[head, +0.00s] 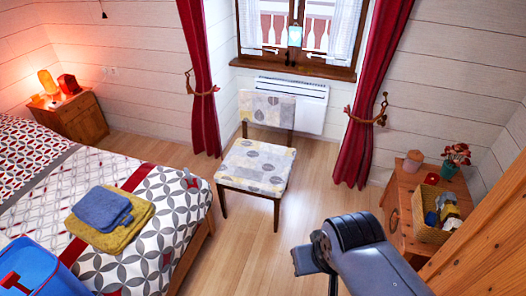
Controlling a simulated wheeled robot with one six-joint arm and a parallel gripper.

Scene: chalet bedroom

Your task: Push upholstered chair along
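The upholstered chair (257,166) stands on the wooden floor in front of the window and the white radiator. Its seat and backrest are covered in a pale fabric with grey and yellow leaf shapes, and its legs are dark wood. The backrest is toward the radiator and the seat faces into the room. Part of my arm shows at the lower right, well in front of the chair and to its right, apart from it. I cannot make out my gripper's fingers in this view.
A bed (150,215) with folded towels (110,217) is left of the chair, with a narrow floor gap between. A wooden side table (405,205) with a basket (425,228) stands at the right. Red curtains (358,140) flank the window. Floor (255,255) before the chair is clear.

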